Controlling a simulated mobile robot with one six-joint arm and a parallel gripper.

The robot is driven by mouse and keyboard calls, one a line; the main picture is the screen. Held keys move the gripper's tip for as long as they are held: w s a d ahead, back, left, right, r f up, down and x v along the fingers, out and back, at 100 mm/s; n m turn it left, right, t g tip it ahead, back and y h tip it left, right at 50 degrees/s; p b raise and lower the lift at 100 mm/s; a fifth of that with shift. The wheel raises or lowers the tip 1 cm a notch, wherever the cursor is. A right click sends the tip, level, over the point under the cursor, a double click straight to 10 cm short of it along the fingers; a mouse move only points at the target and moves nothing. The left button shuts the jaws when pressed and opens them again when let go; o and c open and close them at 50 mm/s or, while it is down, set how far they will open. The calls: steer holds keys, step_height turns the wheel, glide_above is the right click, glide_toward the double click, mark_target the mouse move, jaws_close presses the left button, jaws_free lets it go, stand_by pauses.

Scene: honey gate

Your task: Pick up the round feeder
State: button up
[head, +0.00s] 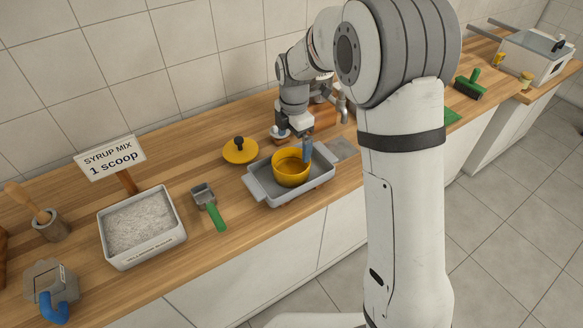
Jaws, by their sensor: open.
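A yellow round pot (291,172), which looks like the round feeder, stands upright in a shallow grey tray (262,191) with side handles. A flat yellow disc (236,155) with a black knob, perhaps its lid, lies on the counter to the left and behind. My gripper (293,141) points down just above and behind the pot's rim, open. One blue-grey finger shows at the pot's right rim; whether it touches is unclear. My arm hides part of the counter right of the tray.
A white bin of pale granules (140,224), a scoop with a green handle (210,206), and a "SYRUP MIX 1 scoop" sign (110,158) stand left of the tray. A green-handled brush (469,84) and a white box (536,58) are far right. Tiled wall runs behind.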

steer(key=p, duration=0.1)
glide_above(291, 173)
step_height(291, 173, down, 8)
steer(key=shift+r, duration=0.15)
steer(key=shift+c, duration=0.3)
steer(key=c, duration=0.7)
steer(key=shift+c, duration=0.2)
